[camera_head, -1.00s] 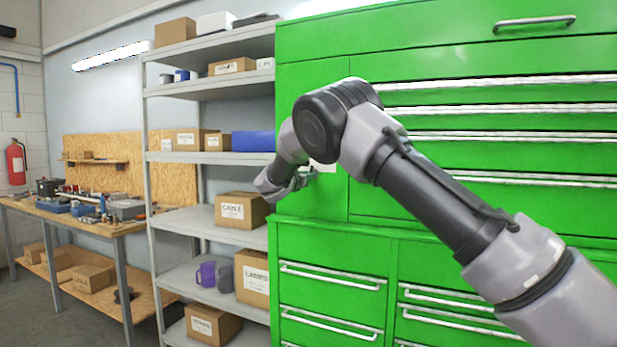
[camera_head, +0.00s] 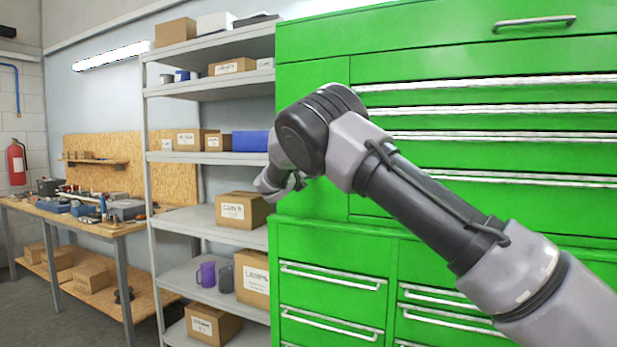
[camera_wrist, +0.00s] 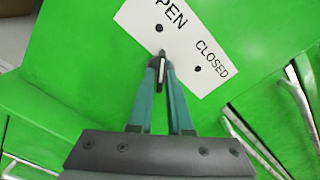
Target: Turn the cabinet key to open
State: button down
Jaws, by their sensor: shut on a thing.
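In the wrist view, my gripper (camera_wrist: 160,69) has its teal fingers closed together on the key (camera_wrist: 162,66), a small thin piece between the fingertips. The key is at the lower edge of a white label plate (camera_wrist: 180,42) with "OPEN" and "CLOSED" printed on it and dark dots beside the words. The plate is on the green cabinet (camera_wrist: 95,75) and looks tilted in this view. In the head view, the green cabinet (camera_head: 312,105) stands on the right, and my arm hides the key and the plate.
A grey shelf rack (camera_head: 215,158) with boxes stands left of the cabinet. A wooden workbench (camera_head: 130,226) with tools is further left, with a red fire extinguisher (camera_head: 16,163) beyond. Drawer handles (camera_head: 540,22) stick out from the cabinet front.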

jog(key=shift+n, duration=0.5)
jog(key=c, duration=1)
grip_release()
jog(key=shift+o, duration=0.2)
jog(key=v, duration=1)
jog(key=shift+s, duration=0.4)
jog(key=shift+a, duration=0.15)
